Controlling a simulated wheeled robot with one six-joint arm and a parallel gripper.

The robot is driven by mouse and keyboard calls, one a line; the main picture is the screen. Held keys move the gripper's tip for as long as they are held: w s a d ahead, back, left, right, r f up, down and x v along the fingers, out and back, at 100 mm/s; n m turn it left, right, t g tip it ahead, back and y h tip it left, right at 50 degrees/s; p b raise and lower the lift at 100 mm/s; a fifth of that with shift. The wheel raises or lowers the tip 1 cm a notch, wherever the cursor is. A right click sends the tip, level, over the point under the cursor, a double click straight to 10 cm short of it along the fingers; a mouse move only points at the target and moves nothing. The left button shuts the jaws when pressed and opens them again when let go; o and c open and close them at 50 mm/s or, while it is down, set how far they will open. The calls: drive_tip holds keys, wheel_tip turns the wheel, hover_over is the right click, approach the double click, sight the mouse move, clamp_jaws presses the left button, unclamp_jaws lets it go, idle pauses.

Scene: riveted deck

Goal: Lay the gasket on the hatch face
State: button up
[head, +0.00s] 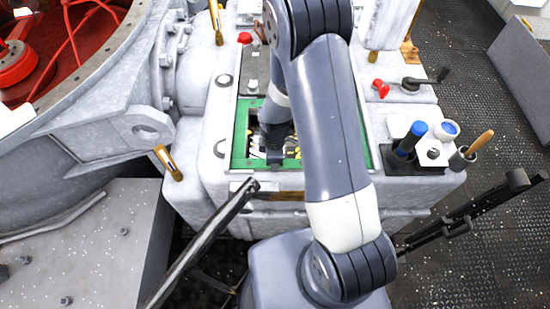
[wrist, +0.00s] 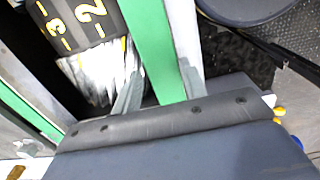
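A green rectangular frame, which looks like the gasket (head: 239,148), lies around an opening in the grey machine housing. I cannot tell whether it rests flat on the hatch face (head: 228,120). In the wrist view a green side strip (wrist: 153,45) runs between my gripper's two grey fingers, and another green strip shows at left. My gripper (head: 273,152) reaches down at the opening in the head view, with its fingertips mostly hidden. My gripper's fingers (wrist: 160,88) are on either side of the strip; whether they press on it is unclear.
Dark parts with yellow numbers (wrist: 75,25) sit inside the opening. A large red-lined round hatch (head: 60,45) stands at left.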

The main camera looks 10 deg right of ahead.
drive_tip(key=shift+o, duration=1.2)
drive_tip(key=shift+s+f, duration=0.3)
drive_tip(key=shift+s, duration=0.1)
drive_tip(key=shift+a+r, duration=0.1)
drive_tip(key=shift+r, duration=0.5)
wheel_tip(320, 180, up, 10)
drive_tip(key=shift+w+r, duration=0.15)
drive_tip(key=shift+w, duration=0.2)
wheel_tip(320, 180, down, 11)
drive_tip(key=shift+s+f, duration=0.15)
drive_tip(key=shift+r+p, duration=1.2)
drive_tip(key=shift+r, duration=0.05)
